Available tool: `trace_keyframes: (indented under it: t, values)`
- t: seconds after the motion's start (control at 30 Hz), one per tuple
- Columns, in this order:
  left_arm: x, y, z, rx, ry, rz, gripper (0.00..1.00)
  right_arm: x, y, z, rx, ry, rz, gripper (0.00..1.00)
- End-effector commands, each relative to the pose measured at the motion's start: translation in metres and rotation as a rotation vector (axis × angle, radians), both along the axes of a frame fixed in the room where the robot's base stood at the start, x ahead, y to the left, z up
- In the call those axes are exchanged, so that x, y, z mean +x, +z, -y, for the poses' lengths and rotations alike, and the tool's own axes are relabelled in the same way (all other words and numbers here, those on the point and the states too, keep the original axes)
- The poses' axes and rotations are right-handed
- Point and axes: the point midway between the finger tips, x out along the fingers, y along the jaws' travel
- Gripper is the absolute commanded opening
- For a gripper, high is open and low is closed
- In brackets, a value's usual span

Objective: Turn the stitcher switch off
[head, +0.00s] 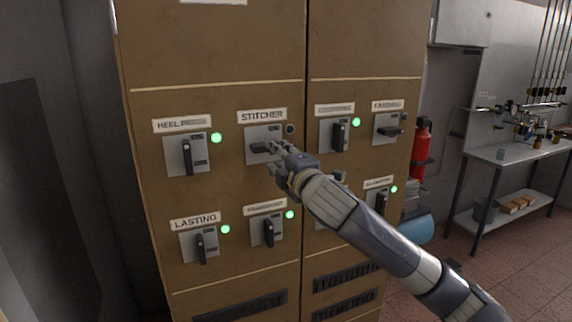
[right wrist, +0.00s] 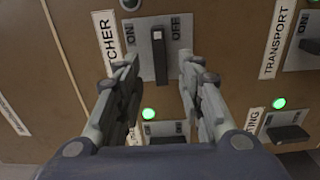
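The stitcher switch (head: 262,131) is a grey plate under the STITCHER label (head: 262,115) on the brown cabinet. Its black handle (head: 261,149) lies horizontal in the head view, and the lamp (head: 290,129) beside it is dark. In the right wrist view, which is turned sideways, the handle (right wrist: 160,57) stands between the ON and OFF markings. My right gripper (head: 274,158) is just in front of the switch. Its fingers are apart, one on each side of the handle, with gaps visible in the right wrist view (right wrist: 158,72). My left gripper is out of view.
The heel switch (head: 187,155), lasting switch (head: 200,245) and several neighbours have upright handles and green lamps. Another switch (head: 387,128) at upper right has a horizontal handle. A red extinguisher (head: 422,145) and a workbench (head: 508,156) stand to the right.

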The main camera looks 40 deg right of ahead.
Motion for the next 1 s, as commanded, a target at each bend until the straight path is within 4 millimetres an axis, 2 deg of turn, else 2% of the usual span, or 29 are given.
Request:
trace_keyframes:
  t: [0.1,0.33,1.0]
  values:
    - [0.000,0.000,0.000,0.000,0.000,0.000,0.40,-0.020,-0.001,-0.005,-0.004,0.002,-0.003,0.35]
    - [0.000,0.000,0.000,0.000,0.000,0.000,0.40,-0.042,-0.001,-0.010,-0.002,-0.001,-0.001,0.35]
    - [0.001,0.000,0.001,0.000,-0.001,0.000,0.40,-0.045,-0.001,-0.010,0.002,-0.001,-0.001,0.35]
